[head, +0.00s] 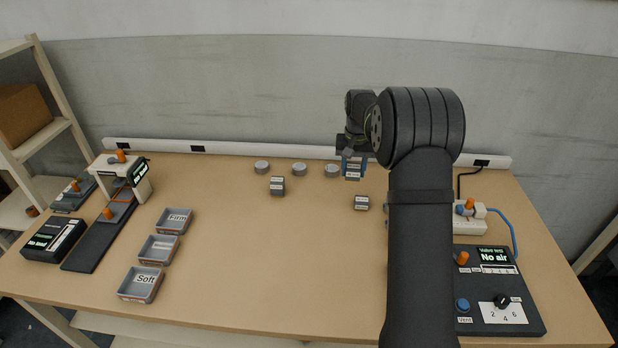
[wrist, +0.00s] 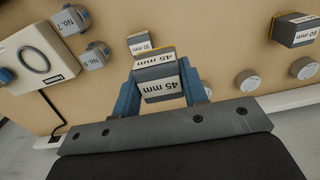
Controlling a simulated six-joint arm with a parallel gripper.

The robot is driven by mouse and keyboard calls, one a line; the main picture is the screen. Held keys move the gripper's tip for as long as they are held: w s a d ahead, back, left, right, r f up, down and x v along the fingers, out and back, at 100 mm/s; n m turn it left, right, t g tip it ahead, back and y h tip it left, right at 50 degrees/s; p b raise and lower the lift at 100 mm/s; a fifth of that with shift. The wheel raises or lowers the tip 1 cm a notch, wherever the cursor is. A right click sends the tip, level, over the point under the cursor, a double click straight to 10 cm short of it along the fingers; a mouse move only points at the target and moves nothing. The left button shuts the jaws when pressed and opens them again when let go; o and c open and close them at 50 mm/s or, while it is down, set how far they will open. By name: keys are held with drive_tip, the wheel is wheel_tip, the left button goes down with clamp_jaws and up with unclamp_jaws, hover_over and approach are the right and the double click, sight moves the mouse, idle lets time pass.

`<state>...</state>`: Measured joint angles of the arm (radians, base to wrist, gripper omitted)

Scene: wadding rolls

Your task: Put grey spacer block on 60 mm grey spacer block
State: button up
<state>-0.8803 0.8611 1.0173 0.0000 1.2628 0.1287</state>
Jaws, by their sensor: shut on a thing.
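My gripper (wrist: 166,92) is shut on a grey spacer block labelled 45 mm (wrist: 160,84), with one blue finger on each side of it. In the head view my gripper (head: 354,157) and the held block (head: 353,176) are at the back, right of the middle; I cannot tell whether the block touches the table. The 60 mm grey spacer block (wrist: 292,30) stands apart at the right in the wrist view. In the head view the 60 mm block (head: 277,186) is left of my gripper, and nothing is on its top.
A 30 mm block (wrist: 138,42) stands close by, also in the head view (head: 361,203). Grey round rolls (head: 299,169) line the back. Labelled trays (head: 140,284) stand left. A valve panel (head: 497,290) is at right. The middle table is clear.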

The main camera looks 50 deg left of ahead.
drive_tip(key=s+a+r, duration=0.5)
drive_tip(key=s+a, duration=0.1)
drive_tip(key=a, duration=0.5)
hover_over(277, 179)
drive_tip(key=d, duration=0.1)
drive_tip(key=f, duration=0.6)
drive_tip(key=shift+w+f, duration=0.2)
drive_tip(key=shift+w, duration=0.05)
drive_tip(key=shift+s+a+f, duration=0.25)
drive_tip(key=shift+a+f, duration=0.05)
drive_tip(key=shift+a, duration=0.1)
drive_tip(key=shift+f, duration=2)
drive_tip(key=o, duration=0.6)
drive_tip(key=shift+f, duration=0.2)
drive_tip(key=o, duration=0.4)
drive_tip(key=shift+r, duration=0.15)
